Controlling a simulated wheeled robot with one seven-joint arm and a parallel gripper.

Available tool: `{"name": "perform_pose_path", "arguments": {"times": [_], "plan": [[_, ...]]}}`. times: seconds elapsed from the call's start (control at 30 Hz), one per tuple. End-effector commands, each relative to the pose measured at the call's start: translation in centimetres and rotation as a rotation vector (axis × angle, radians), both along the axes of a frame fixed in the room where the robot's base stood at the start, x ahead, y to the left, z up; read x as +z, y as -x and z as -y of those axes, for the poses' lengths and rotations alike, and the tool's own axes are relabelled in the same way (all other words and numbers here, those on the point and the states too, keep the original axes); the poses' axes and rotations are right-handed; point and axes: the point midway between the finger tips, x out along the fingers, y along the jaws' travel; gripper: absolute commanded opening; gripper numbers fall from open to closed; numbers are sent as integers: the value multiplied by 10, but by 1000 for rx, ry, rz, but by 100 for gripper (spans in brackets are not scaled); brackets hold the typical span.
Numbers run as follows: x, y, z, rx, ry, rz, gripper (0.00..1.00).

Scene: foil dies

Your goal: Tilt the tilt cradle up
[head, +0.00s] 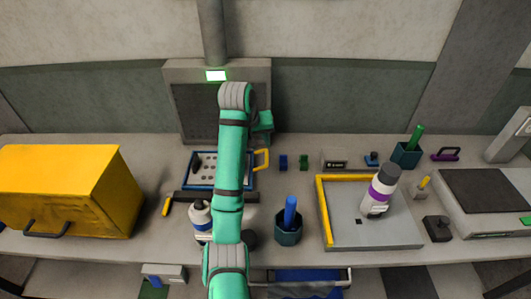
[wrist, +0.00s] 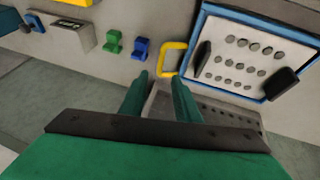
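The tilt cradle (head: 205,154) is a white plate with rows of holes in a blue frame, lying roughly flat on the bench. My arm covers part of it in the head view. A yellow loop handle (head: 263,160) sticks out from its right side. In the wrist view the cradle (wrist: 262,32) is at upper right, with dark clips on the plate, and the handle (wrist: 163,60) lies just beyond my fingertips. My gripper (wrist: 160,80) is open, its two green fingers apart with nothing clearly between them. In the head view my arm largely hides the gripper.
A grey panel unit (head: 180,110) with a lit green display stands behind the cradle. Small blue (head: 283,162) and green (head: 304,162) blocks sit right of the handle. A white bottle (head: 200,215) and a pen cup (head: 288,232) stand in front. A yellow box (head: 60,190) is at left.

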Motion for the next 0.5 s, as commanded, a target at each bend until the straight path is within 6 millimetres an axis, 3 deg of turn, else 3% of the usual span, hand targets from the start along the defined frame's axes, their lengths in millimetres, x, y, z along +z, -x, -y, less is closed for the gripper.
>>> {"name": "perform_pose_path", "arguments": {"times": [0.37, 0.5], "plan": [[-20, -6, 3, 2, 3, -7, 29], [-40, -11, 6, 1, 0, -17, 29]]}}
